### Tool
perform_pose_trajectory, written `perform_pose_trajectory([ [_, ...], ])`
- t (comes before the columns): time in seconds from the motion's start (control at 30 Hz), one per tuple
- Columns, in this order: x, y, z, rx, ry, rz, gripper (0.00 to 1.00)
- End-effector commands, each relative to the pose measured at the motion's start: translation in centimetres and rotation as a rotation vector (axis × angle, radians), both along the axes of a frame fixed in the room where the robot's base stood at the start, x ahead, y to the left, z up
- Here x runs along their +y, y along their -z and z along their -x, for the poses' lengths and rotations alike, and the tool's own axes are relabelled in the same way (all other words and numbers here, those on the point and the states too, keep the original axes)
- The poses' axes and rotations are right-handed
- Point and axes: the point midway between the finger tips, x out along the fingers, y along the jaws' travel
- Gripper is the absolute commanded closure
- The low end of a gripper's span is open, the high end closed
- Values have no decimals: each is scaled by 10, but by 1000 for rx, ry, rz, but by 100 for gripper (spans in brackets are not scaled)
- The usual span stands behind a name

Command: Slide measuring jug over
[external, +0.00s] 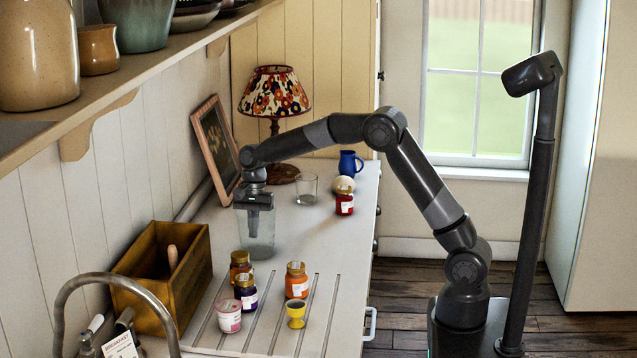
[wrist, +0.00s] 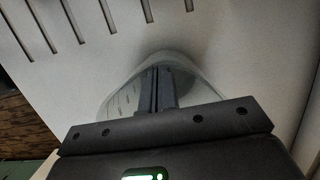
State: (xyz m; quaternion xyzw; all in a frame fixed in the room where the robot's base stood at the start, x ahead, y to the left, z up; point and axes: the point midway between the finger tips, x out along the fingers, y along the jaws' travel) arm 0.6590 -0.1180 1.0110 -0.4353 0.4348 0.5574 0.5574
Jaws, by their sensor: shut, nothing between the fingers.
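The measuring jug (external: 258,243) is clear glass and stands upright on the pale counter, below the framed picture. In the wrist view the jug (wrist: 122,103) shows as a curved clear wall with faint markings, on both sides of my fingers. My gripper (external: 255,211) points down at the jug's upper part, with its fingers together and nothing between them. The fingers (wrist: 159,73) overlap the jug in both views; I cannot tell whether they are inside it or against its wall.
A wooden box (external: 190,270) is at left. Behind are a glass (external: 307,190), a red jar (external: 344,203), a blue jug (external: 350,163) and a lamp (external: 273,92). Bare counter lies right of the jug.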

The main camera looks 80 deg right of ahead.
Motion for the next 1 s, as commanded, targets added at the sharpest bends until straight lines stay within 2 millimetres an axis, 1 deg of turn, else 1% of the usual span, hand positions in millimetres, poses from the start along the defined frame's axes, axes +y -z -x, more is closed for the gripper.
perform_pose_trajectory([
  [0.03,10,0,0,0,-2,0,100],
  [0.1,19,0,0,0,-2,0,100],
  [0.2,25,0,0,1,0,0,100],
  [0.57,24,0,0,1,1,0,100],
  [0.67,20,1,0,0,2,1,100],
  [0.73,11,1,0,1,3,1,100],
  [0.87,-13,1,0,1,5,1,100],
  [0.9,-20,-3,0,-1,3,1,100],
  [1.0,-23,-30,-1,-4,1,2,100],
])
